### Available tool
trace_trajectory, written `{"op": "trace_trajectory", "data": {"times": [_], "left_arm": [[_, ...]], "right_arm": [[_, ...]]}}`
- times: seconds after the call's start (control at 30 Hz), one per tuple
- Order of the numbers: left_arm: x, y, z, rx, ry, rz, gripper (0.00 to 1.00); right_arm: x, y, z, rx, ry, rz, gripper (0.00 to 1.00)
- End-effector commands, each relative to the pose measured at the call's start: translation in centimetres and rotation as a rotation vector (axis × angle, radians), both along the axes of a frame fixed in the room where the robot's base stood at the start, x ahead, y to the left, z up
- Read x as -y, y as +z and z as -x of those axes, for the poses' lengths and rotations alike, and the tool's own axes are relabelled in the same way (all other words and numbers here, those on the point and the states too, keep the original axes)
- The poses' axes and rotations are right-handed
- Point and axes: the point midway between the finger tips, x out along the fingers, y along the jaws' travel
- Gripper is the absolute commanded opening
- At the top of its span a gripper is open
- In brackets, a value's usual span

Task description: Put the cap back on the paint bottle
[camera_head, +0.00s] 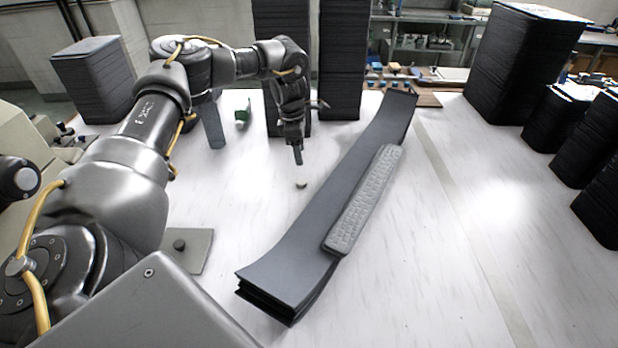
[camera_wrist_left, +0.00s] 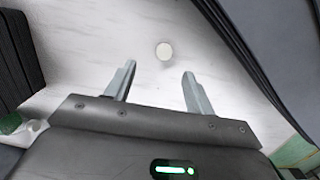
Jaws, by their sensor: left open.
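In the left wrist view, a pale round disc (camera_wrist_left: 164,51), seemingly the same cap, lies just beyond and between the two spread fingertips (camera_wrist_left: 158,74). The gripper is open, empty and apart from it. A small green and white object, possibly the paint bottle (camera_head: 243,115), stands left of and behind the gripper. A green and white part (camera_wrist_left: 10,124) also shows at the left edge of the wrist view. My right gripper is out of view.
A long dark stack of curved panels (camera_head: 300,235) lies right of the cap, with a grey textured strip (camera_head: 362,200) against it. Tall black stacks (camera_head: 343,60) stand behind the gripper. A grey plate (camera_head: 197,255) with a dark knob lies front left.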

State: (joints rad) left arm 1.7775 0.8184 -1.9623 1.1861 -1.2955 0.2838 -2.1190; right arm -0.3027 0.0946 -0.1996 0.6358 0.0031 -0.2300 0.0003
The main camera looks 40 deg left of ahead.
Motion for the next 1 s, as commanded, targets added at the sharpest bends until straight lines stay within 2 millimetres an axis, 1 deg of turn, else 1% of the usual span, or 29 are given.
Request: {"op": "trace_trajectory", "data": {"times": [0.1, 0.27, 0.37, 0.5, 0.63, 0.77, 1.0], "left_arm": [[-0.7, 0.0, 0.5, 0.001, 0.012, 0.0, 0.54], [-1.0, -0.3, 0.8, -0.001, 0.017, 0.001, 0.54], [-0.8, -1.5, 0.7, -0.004, 0.016, 0.0, 0.54], [-0.4, -3.6, 0.5, -0.004, 0.015, 0.001, 0.54], [-0.2, -5.0, 0.3, -0.002, 0.015, 0.0, 0.54], [-0.2, -5.5, 0.2, 0.0, 0.014, 0.0, 0.54], [-0.1, -5.5, 0.2, 0.0, 0.013, 0.0, 0.54]], "right_arm": [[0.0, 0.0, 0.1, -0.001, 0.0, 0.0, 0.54], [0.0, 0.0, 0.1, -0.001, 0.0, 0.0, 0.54], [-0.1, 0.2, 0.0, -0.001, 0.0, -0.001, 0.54], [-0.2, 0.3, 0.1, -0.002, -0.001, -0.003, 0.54], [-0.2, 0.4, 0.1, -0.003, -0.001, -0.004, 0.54], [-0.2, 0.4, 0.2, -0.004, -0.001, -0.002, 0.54], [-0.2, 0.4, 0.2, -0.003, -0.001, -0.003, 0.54]]}}
